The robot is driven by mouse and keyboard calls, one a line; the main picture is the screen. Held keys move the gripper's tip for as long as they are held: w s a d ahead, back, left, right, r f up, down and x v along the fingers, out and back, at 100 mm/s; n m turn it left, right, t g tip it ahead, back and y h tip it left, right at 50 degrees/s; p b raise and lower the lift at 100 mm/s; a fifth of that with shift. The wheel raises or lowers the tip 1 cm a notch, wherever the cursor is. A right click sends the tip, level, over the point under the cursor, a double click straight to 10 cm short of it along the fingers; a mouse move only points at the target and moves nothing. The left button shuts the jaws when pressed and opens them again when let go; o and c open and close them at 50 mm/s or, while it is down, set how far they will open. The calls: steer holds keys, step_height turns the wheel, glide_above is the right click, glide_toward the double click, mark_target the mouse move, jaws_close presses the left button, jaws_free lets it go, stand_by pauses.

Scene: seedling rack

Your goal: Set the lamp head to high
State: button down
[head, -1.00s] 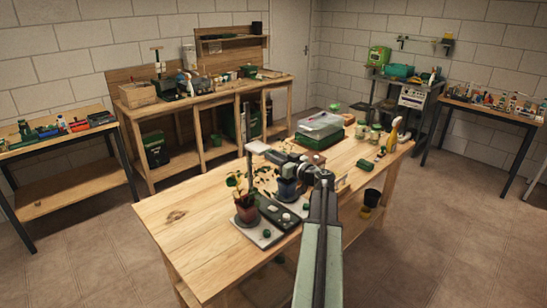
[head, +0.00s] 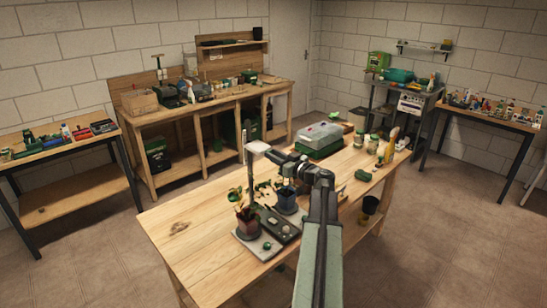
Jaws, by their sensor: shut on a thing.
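The lamp head (head: 257,147) is a small pale block on a thin upright post (head: 250,180) at the middle of the wooden table. My gripper (head: 270,153) reaches in from the right and is shut on the lamp head, at about its right side. The fingertips are small and dark, so the exact grip is hard to see. The lamp head is near the upper part of the post, above the potted plants. Any height marks on the post are too small to read.
A plant in a reddish pot (head: 247,220) and a blue pot (head: 286,200) stand below the lamp. A dark tray (head: 279,226) lies beside them. A clear-lidded green box (head: 318,140) and jars stand further back. The table's left part is bare.

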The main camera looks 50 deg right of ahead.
step_height(320, 180, up, 5)
steer(key=p, duration=0.3)
steer(key=shift+r, duration=0.1)
steer(key=c, duration=1.2)
jaws_free()
steer(key=shift+c, duration=0.2)
steer(key=s, duration=0.7)
steer(key=shift+s+a, duration=0.3)
steer(key=shift+s, duration=0.1)
